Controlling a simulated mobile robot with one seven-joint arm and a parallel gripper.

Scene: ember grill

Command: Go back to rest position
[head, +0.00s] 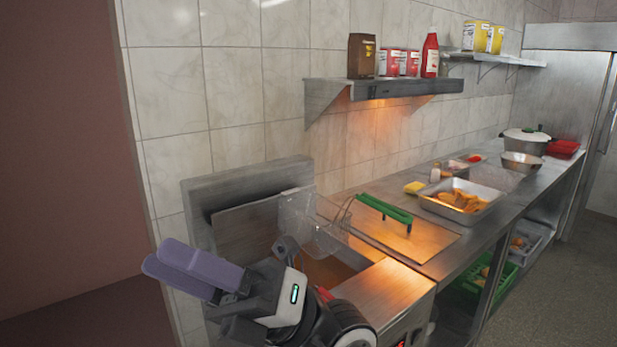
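My gripper (163,262) is at the lower left, with its two purple fingers pointing left, away from the counter. The fingers lie against each other with no gap showing, and nothing is held between them. The gripper is in front of the fryer, at the near left end of the counter. A wire fry basket (312,226) with a green handle (385,209) stands at the fryer beyond my gripper, apart from it. My arm hides part of the fryer front.
The steel counter (425,240) runs to the back right, holding a food tray (470,212), a yellow sponge (414,187) and a pot (525,140). A wall shelf (385,88) holds sauces. A green crate (490,280) sits below. The floor (560,290) at right is clear.

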